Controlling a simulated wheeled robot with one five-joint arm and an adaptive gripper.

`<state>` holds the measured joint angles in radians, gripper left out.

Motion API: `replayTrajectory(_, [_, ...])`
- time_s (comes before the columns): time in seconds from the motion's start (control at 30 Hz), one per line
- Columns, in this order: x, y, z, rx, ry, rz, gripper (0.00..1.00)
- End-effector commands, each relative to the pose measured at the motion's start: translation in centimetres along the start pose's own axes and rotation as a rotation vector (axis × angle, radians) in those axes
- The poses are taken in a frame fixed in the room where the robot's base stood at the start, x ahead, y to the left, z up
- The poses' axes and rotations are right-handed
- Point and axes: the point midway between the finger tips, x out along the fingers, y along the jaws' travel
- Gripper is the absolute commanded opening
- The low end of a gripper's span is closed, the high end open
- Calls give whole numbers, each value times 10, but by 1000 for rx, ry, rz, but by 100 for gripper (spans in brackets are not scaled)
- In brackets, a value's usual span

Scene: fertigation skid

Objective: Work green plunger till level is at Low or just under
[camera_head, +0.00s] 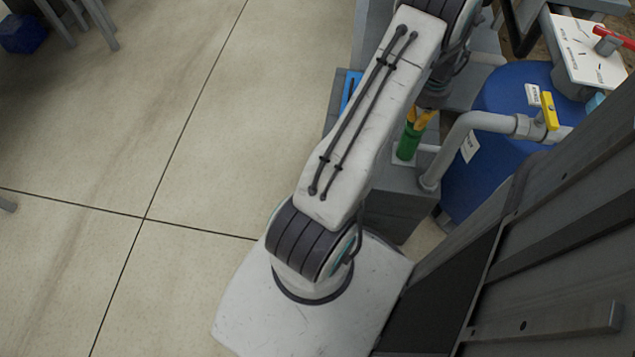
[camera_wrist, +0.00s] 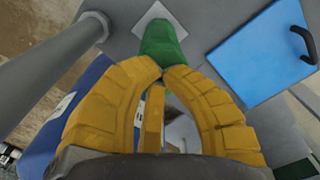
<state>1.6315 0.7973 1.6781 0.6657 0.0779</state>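The green plunger (camera_head: 408,140) stands upright on a pale plate on the grey skid, partly hidden by my arm in the head view. It also shows in the wrist view (camera_wrist: 160,42). My gripper (camera_wrist: 163,72) has yellow fingers, which also show in the head view (camera_head: 421,118). Its fingertips are drawn close together at the plunger's near end, closer than the plunger is wide. They look in contact with it, not wrapped around it. A white marked plate (camera_head: 588,50) sits above the blue tank; its lettering is too small to read, and no level reading is clear.
The blue tank (camera_head: 508,95) stands right of the plunger. A grey pipe (camera_head: 460,135) with a yellow-handled valve (camera_head: 549,110) runs beside it. A blue clipboard-like panel (camera_wrist: 262,50) with a dark handle lies right of the plunger in the wrist view.

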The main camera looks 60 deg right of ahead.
Motion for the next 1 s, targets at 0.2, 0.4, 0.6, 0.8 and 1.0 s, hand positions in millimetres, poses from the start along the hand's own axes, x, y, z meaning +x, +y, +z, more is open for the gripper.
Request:
replayTrajectory(0.2, [-15,0,1,0,-3,0,0])
replayTrajectory(0.4, [-33,0,1,0,-3,0,0])
replayTrajectory(0.6, [-51,0,1,0,-3,0,0])
replayTrajectory(0.8, [-69,0,0,0,-1,0,0])
replayTrajectory(1.0, [-85,0,0,0,-1,0,0])
